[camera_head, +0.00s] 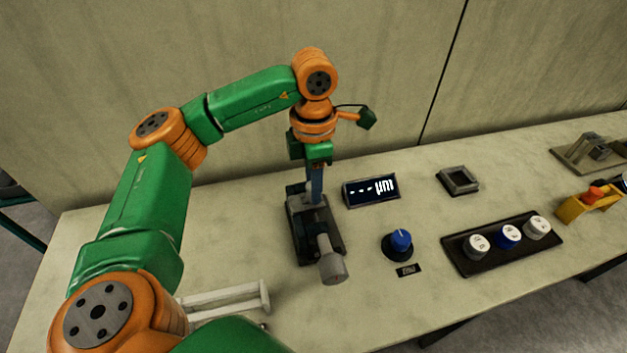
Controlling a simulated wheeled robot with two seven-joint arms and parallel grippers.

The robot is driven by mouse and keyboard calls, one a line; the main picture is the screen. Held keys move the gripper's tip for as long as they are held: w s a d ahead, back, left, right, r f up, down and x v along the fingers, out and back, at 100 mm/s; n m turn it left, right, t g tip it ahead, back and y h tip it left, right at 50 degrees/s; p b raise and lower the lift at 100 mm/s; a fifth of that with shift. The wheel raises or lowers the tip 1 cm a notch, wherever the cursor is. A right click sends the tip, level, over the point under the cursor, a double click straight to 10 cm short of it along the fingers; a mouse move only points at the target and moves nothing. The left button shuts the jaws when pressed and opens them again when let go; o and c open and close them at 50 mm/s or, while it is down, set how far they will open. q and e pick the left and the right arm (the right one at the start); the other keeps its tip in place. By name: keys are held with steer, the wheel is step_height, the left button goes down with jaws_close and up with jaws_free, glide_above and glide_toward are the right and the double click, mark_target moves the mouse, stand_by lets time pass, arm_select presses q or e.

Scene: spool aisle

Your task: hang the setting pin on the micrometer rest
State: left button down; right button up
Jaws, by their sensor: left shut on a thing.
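The micrometer rest (304,243) is a dark block on the bench with a grey cylindrical barrel (333,266) at its near end. My left gripper (315,192) points down at the far end of the rest, its fingers shut. The fingers are directly over or at the rest; whether they touch it I cannot tell. The setting pin in the gripper is mostly hidden by the fingers and is too small to make out clearly. My right gripper is out of view.
A display (371,190) stands right of the rest, with a blue knob (400,241) nearer. A dark tray (464,263) holds three round caps. A square grey frame (458,180) and a yellow holder (573,209) are further right. A white rack (262,296) lies front left.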

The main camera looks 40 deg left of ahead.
arm_select(q)
steer(key=shift+f, duration=0.25)
steer(key=shift+c, duration=2.4)
jaws_free()
steer(key=shift+r, duration=0.1)
step_height(320, 180, up, 7)
steer(key=shift+r+p, duration=0.1)
steer(key=shift+p, duration=0.35)
